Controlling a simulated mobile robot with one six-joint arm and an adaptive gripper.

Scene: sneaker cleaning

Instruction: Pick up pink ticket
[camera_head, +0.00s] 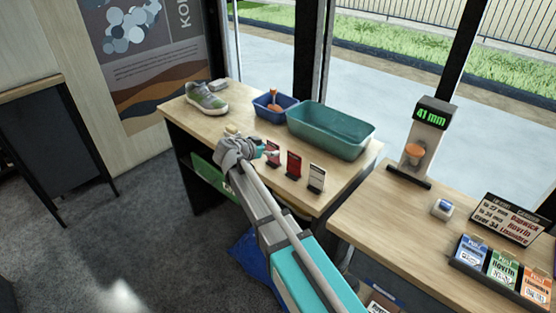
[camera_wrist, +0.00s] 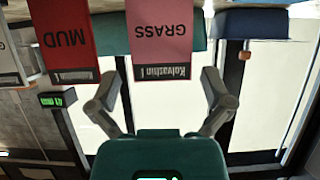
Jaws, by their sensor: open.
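The pink ticket (camera_wrist: 160,35), printed GRASS with a black Kolvathin label, appears upside down at the top centre of the wrist view. In the head view it is mostly hidden by my gripper (camera_head: 262,151), at the left end of the ticket row on the wooden table. My gripper also shows in the wrist view (camera_wrist: 158,76). It is open, with one finger on each side of the pink ticket's label end. I cannot tell whether either finger touches it.
A red MUD ticket (camera_head: 293,164) and a white ticket (camera_head: 316,178) stand close beside it. A teal basin (camera_head: 335,145), a blue tub (camera_head: 263,111) and a sneaker (camera_head: 206,98) are behind. The right counter (camera_head: 375,205) holds a 41 mm display (camera_head: 433,115).

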